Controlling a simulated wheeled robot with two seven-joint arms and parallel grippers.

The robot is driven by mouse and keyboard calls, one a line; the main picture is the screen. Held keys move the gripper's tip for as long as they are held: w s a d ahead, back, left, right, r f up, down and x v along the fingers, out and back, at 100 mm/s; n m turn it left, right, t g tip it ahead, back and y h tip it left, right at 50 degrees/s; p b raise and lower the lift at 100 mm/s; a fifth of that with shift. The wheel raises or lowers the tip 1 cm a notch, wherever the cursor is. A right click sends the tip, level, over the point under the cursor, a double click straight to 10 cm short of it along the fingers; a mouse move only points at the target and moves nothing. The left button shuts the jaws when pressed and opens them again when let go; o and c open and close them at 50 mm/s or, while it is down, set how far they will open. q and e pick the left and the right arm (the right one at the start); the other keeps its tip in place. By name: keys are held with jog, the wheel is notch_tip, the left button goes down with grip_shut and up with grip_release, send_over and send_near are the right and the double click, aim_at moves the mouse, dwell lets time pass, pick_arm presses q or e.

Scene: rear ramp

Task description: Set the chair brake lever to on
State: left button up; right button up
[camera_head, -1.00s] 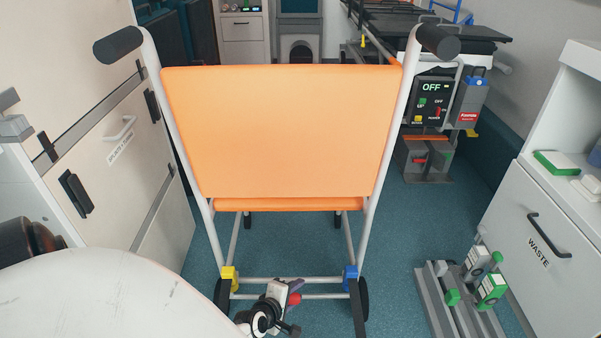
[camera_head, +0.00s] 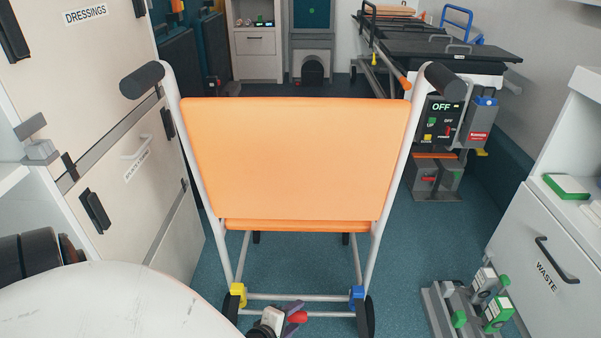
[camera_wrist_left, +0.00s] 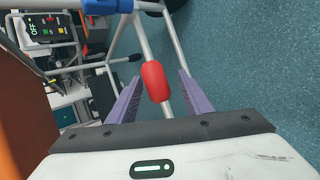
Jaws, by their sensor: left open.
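The orange-backed chair (camera_head: 295,160) stands in the middle of the head view, its back towards me, with white tube frame and black handles. A red grip (camera_head: 298,317), which looks like the brake lever, shows low at the chair's rear. In the left wrist view the red grip (camera_wrist_left: 155,81) lies between the two purple fingers of my left gripper (camera_wrist_left: 158,90). The fingers are open, with a gap on each side of the grip. In the head view my left gripper (camera_head: 285,316) is low at the chair's rear bar, partly cut off by the frame. My right gripper is not seen.
Yellow (camera_head: 238,292) and blue (camera_head: 356,294) clamps sit on the chair's rear legs. A grey rack (camera_head: 440,312) with green-and-white items stands on the floor at right, beside the WASTE cabinet (camera_head: 545,255). A control panel (camera_head: 440,118) reading OFF is behind right.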

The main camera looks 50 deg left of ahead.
aim_at(291, 319)
pick_arm(q)
jog(key=p+v, duration=0.1)
jog(key=v, duration=0.2)
jog(key=shift+r, duration=0.15)
jog(key=shift+s+d+r, duration=0.15)
jog(key=shift+s+r, duration=0.15)
jog(key=shift+s, duration=0.3)
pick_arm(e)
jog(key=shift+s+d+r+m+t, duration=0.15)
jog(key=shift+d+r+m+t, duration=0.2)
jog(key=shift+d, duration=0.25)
